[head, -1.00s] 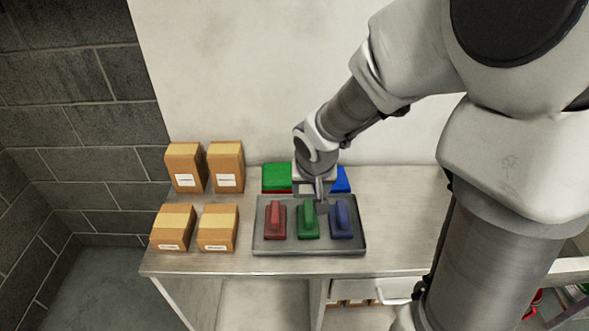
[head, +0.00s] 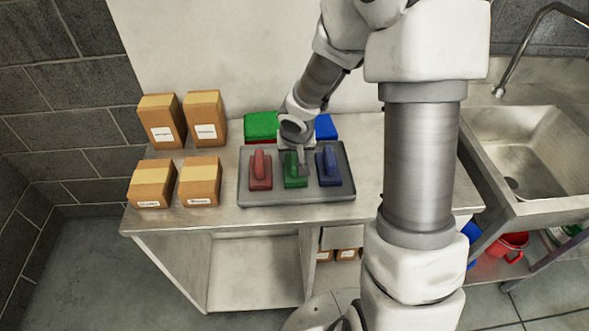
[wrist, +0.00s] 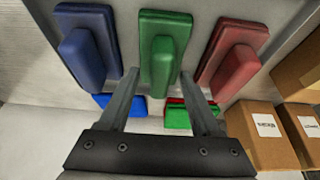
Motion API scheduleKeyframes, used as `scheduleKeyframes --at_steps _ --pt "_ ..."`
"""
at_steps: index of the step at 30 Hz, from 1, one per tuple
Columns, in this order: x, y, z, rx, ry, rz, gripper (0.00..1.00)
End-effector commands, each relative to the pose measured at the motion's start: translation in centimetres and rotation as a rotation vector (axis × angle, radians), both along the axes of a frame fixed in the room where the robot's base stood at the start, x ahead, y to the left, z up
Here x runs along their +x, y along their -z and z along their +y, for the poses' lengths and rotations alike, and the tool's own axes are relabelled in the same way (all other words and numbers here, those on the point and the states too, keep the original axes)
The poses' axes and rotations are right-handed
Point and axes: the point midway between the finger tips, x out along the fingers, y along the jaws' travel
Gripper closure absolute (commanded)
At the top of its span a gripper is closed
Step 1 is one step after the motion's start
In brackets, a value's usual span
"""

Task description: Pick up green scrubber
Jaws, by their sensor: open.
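The green scrubber (head: 295,170) lies in the middle of a grey tray (head: 262,200), between a red scrubber (head: 260,169) and a blue scrubber (head: 328,167). In the wrist view the green scrubber (wrist: 163,50) shows its raised handle, beyond the fingertips and between their lines. My gripper (head: 301,160) is over the back of the green scrubber and hides part of it. In the wrist view my gripper (wrist: 160,78) is open and empty, one finger to each side of the handle's lower end. I cannot tell whether the fingers touch it.
Several cardboard boxes (head: 200,178) stand left of the tray. Green (head: 261,124) and blue (head: 326,127) pads lie behind it, close to my gripper. A sink (head: 530,150) is at the right. The counter's front left edge is clear.

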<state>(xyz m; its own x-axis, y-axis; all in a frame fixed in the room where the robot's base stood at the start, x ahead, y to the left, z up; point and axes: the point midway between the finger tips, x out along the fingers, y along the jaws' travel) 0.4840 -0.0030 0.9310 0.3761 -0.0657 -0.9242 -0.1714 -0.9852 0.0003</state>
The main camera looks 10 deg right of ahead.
Motion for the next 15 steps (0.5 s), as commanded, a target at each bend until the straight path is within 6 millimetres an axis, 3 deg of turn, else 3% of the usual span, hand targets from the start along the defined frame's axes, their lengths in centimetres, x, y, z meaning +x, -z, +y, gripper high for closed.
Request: scheduleKeyframes --at_steps 9,15 --pt "0.27 0.53 -0.01 0.001 0.000 -0.001 0.37" --pt "0.25 0.52 -0.01 0.000 0.000 -0.001 0.73"
